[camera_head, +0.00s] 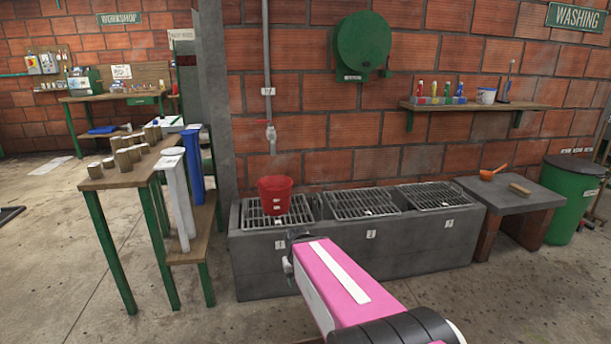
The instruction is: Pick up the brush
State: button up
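A small tan block that looks like a brush (520,188) lies on the low concrete table (515,198) at the right, beside an orange scoop (493,173). Another thin, upright, dark-handled item, possibly also a brush (509,82), stands at the right end of the wall shelf (530,106). My pink arm reaches up from the bottom of the picture, its dark end (292,250) in front of the concrete trough, well left of both items. My gripper's fingers cannot be made out, so its opening and contents are unclear.
The concrete trough (380,262) with metal grates and a red bucket (275,195) stands ahead. A green bin (567,190) stands right of the low table. A wooden bench (120,180) with several cylinders is at left. The floor at front right is clear.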

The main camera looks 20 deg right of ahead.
aim_at(521, 191)
jog(key=k+l+z, duration=0.15)
jog(key=l, duration=1.1)
jog(key=l+z, duration=0.15)
jog(key=l, duration=1.1)
jog(key=i+l, duration=0.15)
jog(key=l, duration=0.3)
jog(key=i+l+z, duration=0.1)
jog(key=l, duration=0.3)
jog(key=i+l, duration=0.2)
jog(key=l, duration=0.2)
jog(key=i+l+z, duration=0.15)
jog(key=l, duration=0.3)
jog(key=i+l, duration=0.2)
jog(key=l, duration=0.2)
jog(key=i+l+z, duration=0.1)
jog(key=l, duration=0.3)
jog(key=i+l+z, duration=0.1)
jog(key=i+l, duration=1)
jog(key=i, duration=0.05)
